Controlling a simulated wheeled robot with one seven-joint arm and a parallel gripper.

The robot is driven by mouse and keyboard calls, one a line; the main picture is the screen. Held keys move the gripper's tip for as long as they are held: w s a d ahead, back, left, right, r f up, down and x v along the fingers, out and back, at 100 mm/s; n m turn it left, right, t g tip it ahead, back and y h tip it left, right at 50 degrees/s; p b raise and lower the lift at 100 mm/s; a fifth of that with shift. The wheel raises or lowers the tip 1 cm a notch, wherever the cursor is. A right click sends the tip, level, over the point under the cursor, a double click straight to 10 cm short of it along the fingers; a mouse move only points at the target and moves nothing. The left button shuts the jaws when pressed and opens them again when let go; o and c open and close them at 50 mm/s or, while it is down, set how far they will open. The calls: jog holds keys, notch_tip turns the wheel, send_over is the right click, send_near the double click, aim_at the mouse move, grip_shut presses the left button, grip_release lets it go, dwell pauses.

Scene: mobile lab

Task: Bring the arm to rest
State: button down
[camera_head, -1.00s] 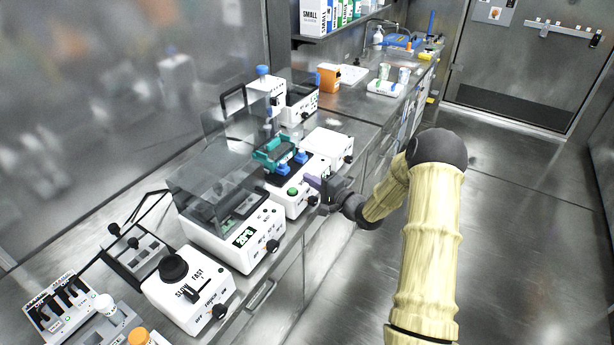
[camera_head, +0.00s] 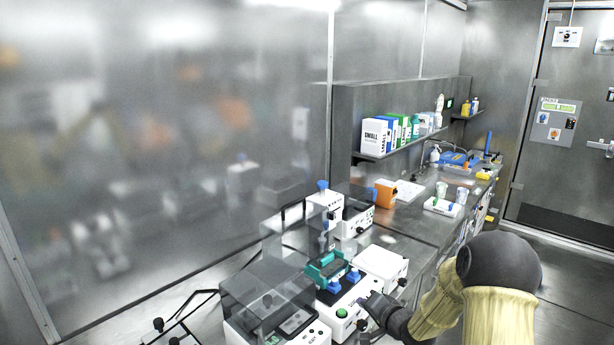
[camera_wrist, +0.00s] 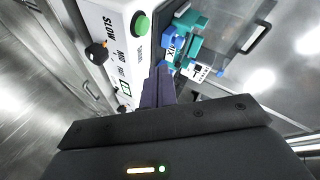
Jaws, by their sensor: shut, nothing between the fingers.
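My gripper (camera_wrist: 158,88) has its two purple fingers together with nothing between them. In the wrist view the fingertips are beside a white machine (camera_wrist: 113,30) with a green button, a dark knob and "SLOW" and "MID" marks. A teal and blue rack (camera_wrist: 190,42) sits on that machine just past the fingertips. In the head view my gripper (camera_head: 372,302) is at the front right of the same machine (camera_head: 343,296), close to its front face. Whether it touches the machine I cannot tell. My arm reaches in from the lower right, bent at a dark joint.
A clear-lidded machine (camera_head: 262,300) stands left of the rack. A white box (camera_head: 380,262) stands behind my gripper. An orange container (camera_head: 384,192) and a white tray (camera_head: 442,207) are further along the bench. The floor at right (camera_head: 565,262) is clear.

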jog(key=s+r+n+g+h+p, duration=0.1)
jog(key=s+r+n+g+h, duration=0.1)
jog(key=s, duration=1.3)
jog(key=s+r+n+g+h+p, duration=0.2)
jog(key=s+r+n+g, duration=0.3)
jog(key=s, duration=0.9)
jog(key=shift+s+a+r+g+h+p, duration=0.35)
jog(key=shift+r+g+h, duration=0.55)
jog(key=shift+g, duration=0.3)
